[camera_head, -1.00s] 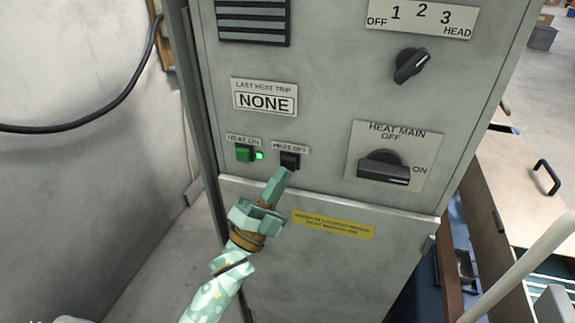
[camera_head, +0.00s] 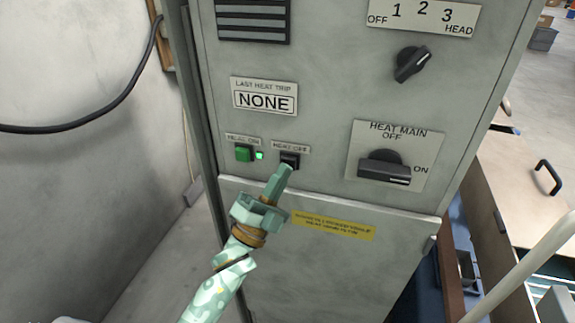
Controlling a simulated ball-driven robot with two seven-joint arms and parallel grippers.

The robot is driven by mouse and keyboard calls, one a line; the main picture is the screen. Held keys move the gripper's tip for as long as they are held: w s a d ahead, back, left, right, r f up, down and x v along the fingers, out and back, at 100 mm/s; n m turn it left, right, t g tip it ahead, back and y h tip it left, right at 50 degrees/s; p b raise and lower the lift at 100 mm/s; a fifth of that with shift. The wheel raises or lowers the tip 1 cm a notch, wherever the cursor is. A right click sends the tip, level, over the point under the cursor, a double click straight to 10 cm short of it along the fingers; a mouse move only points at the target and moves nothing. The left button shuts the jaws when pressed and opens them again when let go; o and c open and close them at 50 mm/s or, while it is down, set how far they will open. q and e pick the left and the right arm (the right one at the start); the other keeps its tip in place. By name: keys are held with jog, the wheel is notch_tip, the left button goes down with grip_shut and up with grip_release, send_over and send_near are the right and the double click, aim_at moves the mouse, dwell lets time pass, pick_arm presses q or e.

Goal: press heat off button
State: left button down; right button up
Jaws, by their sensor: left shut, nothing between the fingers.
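The black HEAT OFF button (camera_head: 290,160) sits on the grey cabinet's front, under its small label. The green HEAT ON button (camera_head: 244,153) is to its left, with a lit green lamp (camera_head: 260,155) between them. My left gripper (camera_head: 283,170) is shut and empty. Its fingertips are at the lower edge of the HEAT OFF button and cover a little of it. I cannot tell whether they touch it. My right gripper is not in view.
The grey cabinet (camera_head: 320,60) also carries a HEAT MAIN rotary switch (camera_head: 384,168), a head selector knob (camera_head: 411,64) and a NONE plate (camera_head: 265,101). A yellow label (camera_head: 334,226) is below. A workbench (camera_head: 525,190) with drawers stands at right.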

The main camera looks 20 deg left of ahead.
pick_arm(q)
jog(key=shift+w, duration=0.2)
jog(key=shift+s, duration=0.1)
dwell(0.4)
jog(key=shift+s, duration=0.8)
jog(key=s+p, duration=0.2)
jog(key=s, duration=0.3)
jog(key=shift+a, duration=0.1)
dwell(0.6)
